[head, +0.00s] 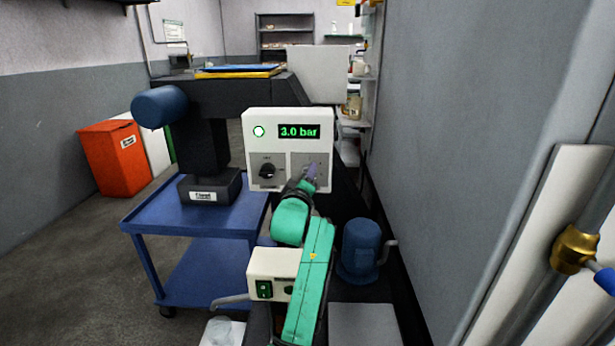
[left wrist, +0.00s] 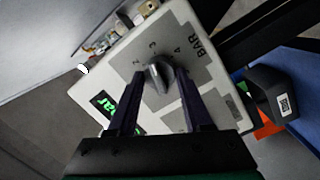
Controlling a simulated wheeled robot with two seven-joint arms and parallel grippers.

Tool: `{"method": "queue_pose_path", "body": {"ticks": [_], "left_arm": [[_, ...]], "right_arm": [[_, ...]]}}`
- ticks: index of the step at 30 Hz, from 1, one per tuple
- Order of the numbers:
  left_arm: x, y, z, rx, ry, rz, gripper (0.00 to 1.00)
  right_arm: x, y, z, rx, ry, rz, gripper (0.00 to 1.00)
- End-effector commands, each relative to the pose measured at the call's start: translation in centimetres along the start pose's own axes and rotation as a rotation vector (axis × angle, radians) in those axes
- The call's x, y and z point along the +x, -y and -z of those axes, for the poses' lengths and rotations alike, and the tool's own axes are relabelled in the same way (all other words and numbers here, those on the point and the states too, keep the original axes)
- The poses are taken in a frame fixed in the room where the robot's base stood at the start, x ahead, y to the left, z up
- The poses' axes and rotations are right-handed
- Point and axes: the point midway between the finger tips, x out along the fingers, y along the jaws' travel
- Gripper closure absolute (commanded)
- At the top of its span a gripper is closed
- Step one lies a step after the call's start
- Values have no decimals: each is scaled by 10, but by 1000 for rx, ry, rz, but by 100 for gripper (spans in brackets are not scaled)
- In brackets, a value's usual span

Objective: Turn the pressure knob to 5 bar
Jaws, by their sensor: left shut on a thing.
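The white control panel (head: 262,117) has a green display (head: 299,131) that reads 3.0 bar. The pressure knob (left wrist: 158,76) is a grey knob on a grey plate marked BAR, with scale numbers around it, in the left wrist view. My left gripper (head: 311,172) is at the right-hand plate of the panel, and its two dark fingers also show in the left wrist view (left wrist: 160,80). They are shut on the knob, one on each side. In the head view the gripper hides most of this knob. My right gripper is not in view.
A second, black knob (head: 268,171) sits left of the pressure knob. A white box with a green switch (head: 264,289) and a blue motor-like unit (head: 361,247) stand below. A blue cart (head: 190,216) is at left, a grey wall (head: 470,120) at right.

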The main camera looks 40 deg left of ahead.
Motion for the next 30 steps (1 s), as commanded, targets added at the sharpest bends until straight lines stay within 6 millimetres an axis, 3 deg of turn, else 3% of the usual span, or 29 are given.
{"method": "queue_pose_path", "body": {"ticks": [8,14,30], "left_arm": [[0,-2,0,19,1,1,100],[0,-3,2,92,6,9,100],[1,-7,3,546,35,56,100]], "right_arm": [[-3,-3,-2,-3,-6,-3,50],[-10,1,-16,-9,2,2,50],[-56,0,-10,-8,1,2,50]]}}
